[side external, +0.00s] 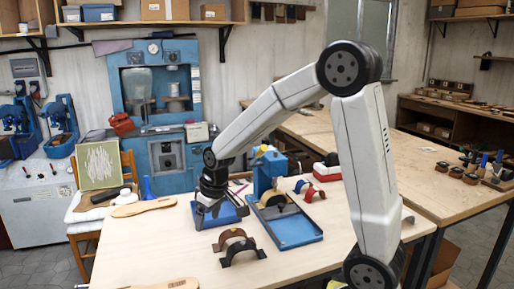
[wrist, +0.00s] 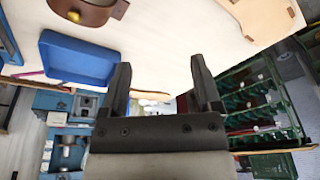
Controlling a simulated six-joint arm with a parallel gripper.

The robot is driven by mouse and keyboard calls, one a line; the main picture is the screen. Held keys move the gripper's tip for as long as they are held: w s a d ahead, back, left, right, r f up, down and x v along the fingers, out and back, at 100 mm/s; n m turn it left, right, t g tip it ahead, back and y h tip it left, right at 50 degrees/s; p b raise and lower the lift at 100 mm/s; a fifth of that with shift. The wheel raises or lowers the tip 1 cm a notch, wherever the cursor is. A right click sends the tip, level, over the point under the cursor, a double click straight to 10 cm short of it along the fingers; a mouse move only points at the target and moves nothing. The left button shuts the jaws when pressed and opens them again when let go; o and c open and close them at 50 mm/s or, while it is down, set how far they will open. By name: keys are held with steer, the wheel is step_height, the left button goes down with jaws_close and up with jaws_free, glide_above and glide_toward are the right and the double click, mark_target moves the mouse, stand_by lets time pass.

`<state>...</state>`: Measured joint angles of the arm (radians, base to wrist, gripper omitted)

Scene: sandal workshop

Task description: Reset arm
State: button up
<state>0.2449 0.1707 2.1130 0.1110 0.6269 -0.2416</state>
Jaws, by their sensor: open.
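My gripper (side external: 207,222) hangs low over the left part of the table, at the left end of a small blue tray (side external: 232,217). In the wrist view my gripper (wrist: 160,65) is open, with nothing between its two dark fingers. The blue tray also shows there (wrist: 75,62), to the left of the fingers, and looks empty. My arm is stretched out over the table, bent at the elbow. In the side view I cannot tell how high the fingertips are above the table.
A blue press (side external: 268,172) with a blue base tray (side external: 298,232) stands right of my gripper. Wooden soles (side external: 143,207) lie at left.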

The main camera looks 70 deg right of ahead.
steer(key=s+a+f+n, duration=0.1)
steer(key=s+a+f, duration=0.5)
steer(key=s, duration=0.5)
steer(key=shift+a, duration=1.3)
